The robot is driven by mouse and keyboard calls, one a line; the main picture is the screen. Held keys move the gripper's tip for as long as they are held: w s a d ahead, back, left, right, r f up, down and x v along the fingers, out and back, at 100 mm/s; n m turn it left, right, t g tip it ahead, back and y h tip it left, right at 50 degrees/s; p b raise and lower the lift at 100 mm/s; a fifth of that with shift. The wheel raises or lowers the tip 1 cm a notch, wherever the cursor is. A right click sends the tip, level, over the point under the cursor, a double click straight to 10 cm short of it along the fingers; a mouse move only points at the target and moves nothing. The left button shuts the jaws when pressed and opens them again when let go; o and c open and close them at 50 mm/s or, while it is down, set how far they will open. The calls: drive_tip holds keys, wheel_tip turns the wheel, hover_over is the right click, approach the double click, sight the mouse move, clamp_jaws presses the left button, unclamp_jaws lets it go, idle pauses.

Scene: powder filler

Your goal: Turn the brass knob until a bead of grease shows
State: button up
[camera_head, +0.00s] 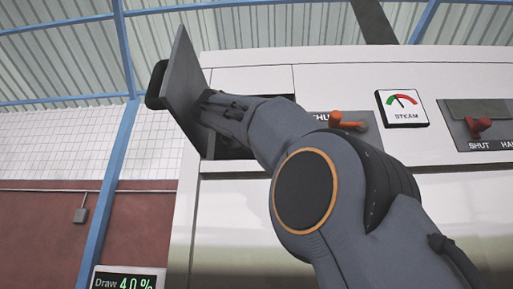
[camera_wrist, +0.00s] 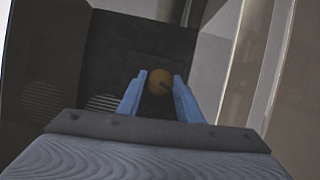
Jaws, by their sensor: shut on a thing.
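The brass knob (camera_wrist: 159,80) is a round, dull gold ball with a dark slot or line across it. In the wrist view it sits on a dark panel (camera_wrist: 122,45) inside a recess. My gripper (camera_wrist: 160,76) has its two blue fingers on either side of the knob and is shut on it. In the head view my arm hides the knob and the fingertips inside the machine's opening. I make out no bead of grease around the knob; the fingers cover part of that area.
A grey hinged door (camera_head: 184,82) stands open to the left of my wrist. The white machine front (camera_head: 250,220) carries a steam gauge (camera_head: 402,107), an orange-red lever (camera_head: 346,121) and a red handle (camera_head: 478,125). A display (camera_head: 125,281) at lower left reads "Draw 40%". Vent slots (camera_wrist: 103,103) mark the recess.

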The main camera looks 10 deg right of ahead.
drive_tip(key=o, duration=1)
drive_tip(key=shift+o, duration=0.2)
